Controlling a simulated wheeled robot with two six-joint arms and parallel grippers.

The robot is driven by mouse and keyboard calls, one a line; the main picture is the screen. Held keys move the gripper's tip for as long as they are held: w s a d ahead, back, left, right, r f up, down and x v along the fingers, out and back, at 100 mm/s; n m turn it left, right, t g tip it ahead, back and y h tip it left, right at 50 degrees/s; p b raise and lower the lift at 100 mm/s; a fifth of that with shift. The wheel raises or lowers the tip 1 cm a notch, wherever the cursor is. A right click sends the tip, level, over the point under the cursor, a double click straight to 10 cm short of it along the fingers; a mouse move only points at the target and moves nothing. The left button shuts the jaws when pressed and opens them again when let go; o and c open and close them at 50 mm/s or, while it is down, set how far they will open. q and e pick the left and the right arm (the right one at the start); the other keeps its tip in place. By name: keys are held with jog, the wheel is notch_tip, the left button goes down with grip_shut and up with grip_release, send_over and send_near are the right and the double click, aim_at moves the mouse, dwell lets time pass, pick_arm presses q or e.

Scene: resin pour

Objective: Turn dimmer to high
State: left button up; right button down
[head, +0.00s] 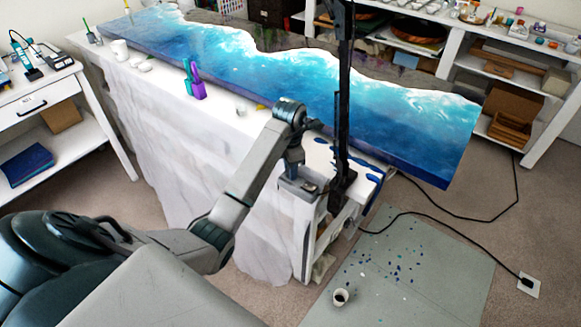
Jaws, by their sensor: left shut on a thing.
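A tall black stand (344,100) rises at the near right end of the white-draped table, its foot near the corner. My left arm reaches in from the left and bends down beside it. My left gripper (318,188) is at the foot of the stand, shut on a small part there that seems to be the dimmer. The jaws and wrist hide most of that part, so its setting cannot be read. My right gripper is not in view.
A grey mat (440,275) with a small cup (340,297) lies on the floor, and a black cable (470,238) runs to a floor outlet (528,285).

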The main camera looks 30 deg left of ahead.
pick_arm(q)
jog(key=shift+m, duration=1.6)
jog(key=o, duration=0.7)
jog(key=shift+a, duration=0.1)
jog(key=shift+r, duration=0.1)
jog(key=shift+r+p, duration=0.5)
jog(key=shift+p, duration=0.1)
notch_tip(320, 180, up, 10)
jog(key=p, duration=0.9)
jog(key=shift+f+p, duration=0.2)
jog(key=shift+p, duration=0.1)
